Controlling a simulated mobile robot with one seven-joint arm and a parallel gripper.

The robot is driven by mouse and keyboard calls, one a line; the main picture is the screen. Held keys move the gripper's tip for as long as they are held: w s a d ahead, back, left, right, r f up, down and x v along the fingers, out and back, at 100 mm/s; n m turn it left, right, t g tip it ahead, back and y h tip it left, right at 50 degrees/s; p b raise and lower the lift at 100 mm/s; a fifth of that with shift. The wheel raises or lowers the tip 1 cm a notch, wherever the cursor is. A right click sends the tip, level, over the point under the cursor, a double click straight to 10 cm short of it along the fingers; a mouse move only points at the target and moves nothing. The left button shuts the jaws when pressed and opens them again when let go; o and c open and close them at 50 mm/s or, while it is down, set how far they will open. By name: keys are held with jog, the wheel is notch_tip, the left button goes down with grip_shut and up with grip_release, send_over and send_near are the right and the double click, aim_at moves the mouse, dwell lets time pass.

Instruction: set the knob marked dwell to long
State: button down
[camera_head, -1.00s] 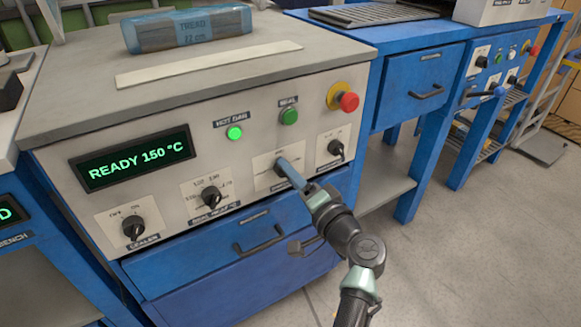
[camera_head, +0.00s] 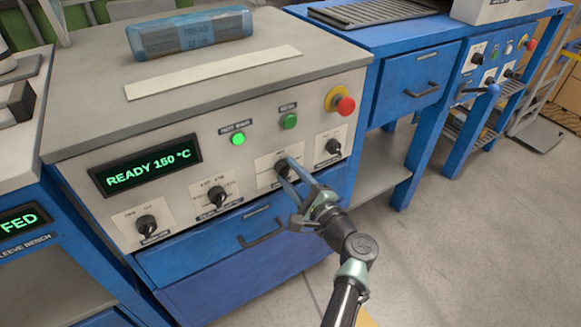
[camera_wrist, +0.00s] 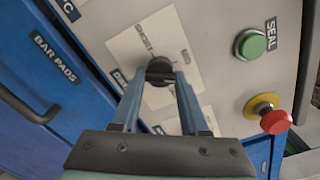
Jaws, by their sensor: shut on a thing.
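The dwell knob (camera_wrist: 160,71) is a black round knob on a pale plate (camera_wrist: 126,45) on the machine's front panel. In the wrist view the plate reads "SHORT", with another mark across from it that I cannot read. The name label, starting "DW", is partly hidden by a finger. My gripper (camera_wrist: 160,78) is shut on the knob, with one blue finger on either side of it. In the head view my gripper (camera_head: 287,172) reaches the same knob from the front right. The knob's pointer is too covered to read clearly.
A green seal button (camera_wrist: 252,43) and a red emergency button (camera_wrist: 274,121) stick out nearby. Other black knobs (camera_head: 217,195) and (camera_head: 333,146) sit on the panel either side. A display (camera_head: 146,164) reads "READY 150 °C". A drawer handle (camera_head: 262,235) juts out below.

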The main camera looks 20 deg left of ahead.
jog(key=m+p, duration=0.3)
jog(key=m, duration=0.3)
jog(key=shift+s+p, duration=0.1)
jog(key=shift+p, duration=0.2)
jog(key=m+p, duration=0.2)
jog(key=m, duration=0.3)
jog(key=shift+f, duration=0.1)
jog(key=shift+m, duration=0.4)
jog(key=shift+c, duration=2.1)
grip_release()
jog(key=p+v, duration=0.4)
jog(key=v, duration=0.9)
jog(key=shift+p, duration=0.4)
jog(key=shift+a, duration=0.1)
